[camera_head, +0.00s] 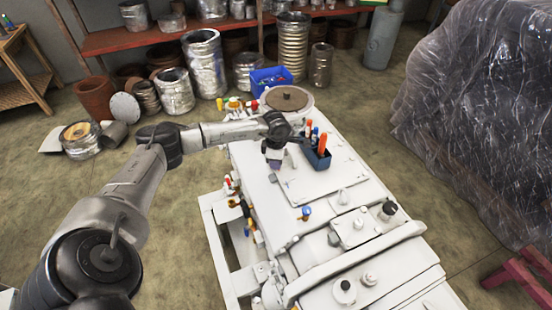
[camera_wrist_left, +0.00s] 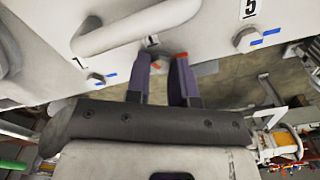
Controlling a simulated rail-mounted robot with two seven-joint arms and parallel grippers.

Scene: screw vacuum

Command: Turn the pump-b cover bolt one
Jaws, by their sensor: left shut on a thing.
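Other hex bolts with blue marks show to the left (camera_wrist_left: 95,81) and to the right (camera_wrist_left: 244,40), the right one near a label "5". My right gripper is not in view.
A dark blue bin (camera_head: 317,155) with coloured-handled tools stands on the flat cover close right of the gripper. A blue crate (camera_head: 270,80) and metal cans stand behind. A plastic-wrapped bulk (camera_head: 480,110) is at the right. Floor at the left is partly clear.

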